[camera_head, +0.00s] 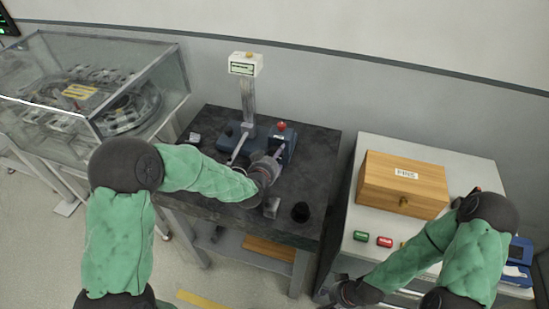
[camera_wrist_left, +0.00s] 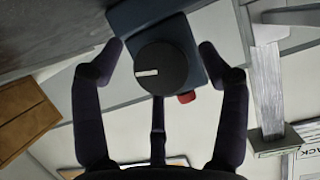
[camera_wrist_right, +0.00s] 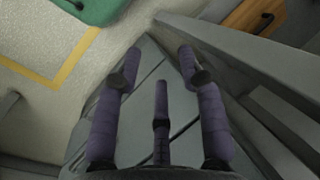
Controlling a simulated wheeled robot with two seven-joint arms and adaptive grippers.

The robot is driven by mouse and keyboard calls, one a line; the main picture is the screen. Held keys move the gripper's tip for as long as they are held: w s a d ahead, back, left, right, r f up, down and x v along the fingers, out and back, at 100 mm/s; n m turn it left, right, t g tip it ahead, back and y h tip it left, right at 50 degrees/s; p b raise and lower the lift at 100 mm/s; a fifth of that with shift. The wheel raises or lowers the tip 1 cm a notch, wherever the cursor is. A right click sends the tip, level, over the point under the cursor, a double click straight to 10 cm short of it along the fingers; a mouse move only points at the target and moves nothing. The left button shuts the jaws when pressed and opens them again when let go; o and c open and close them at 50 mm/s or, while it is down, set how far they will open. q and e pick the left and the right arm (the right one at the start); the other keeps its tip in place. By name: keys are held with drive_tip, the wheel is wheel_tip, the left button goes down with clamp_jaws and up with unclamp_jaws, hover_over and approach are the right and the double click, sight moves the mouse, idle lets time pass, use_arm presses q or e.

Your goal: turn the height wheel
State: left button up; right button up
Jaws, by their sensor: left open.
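The height wheel, a round black knob with a white mark (camera_wrist_left: 161,68), sits on the face of a dark blue box (camera_wrist_left: 150,17) in the left wrist view. In the head view the blue box (camera_head: 285,154) stands on the dark bench, and my left gripper (camera_head: 276,158) hides the knob. My left gripper (camera_wrist_left: 161,47) is open, with one finger on each side of the knob. Gaps show between the fingers and the knob. My right gripper (camera_wrist_right: 158,57) is open and empty, low between the bench and the white table; in the head view it shows at the bottom (camera_head: 328,292).
A post with a display (camera_head: 245,66) stands on the bench beside the blue box, which has a red button (camera_head: 282,126) on top. A wooden box (camera_head: 402,186) is on the white table (camera_head: 375,150). A glass case (camera_head: 130,65) is at left.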

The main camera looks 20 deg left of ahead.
use_arm(q)
drive_tip(key=shift+w+f, duration=0.1)
drive_tip(key=shift+w, duration=0.2)
drive_tip(key=shift+d, duration=0.1)
drive_tip(key=c, duration=1.1)
drive_tip(key=shift+f, duration=0.1)
drive_tip(key=shift+s, duration=0.1)
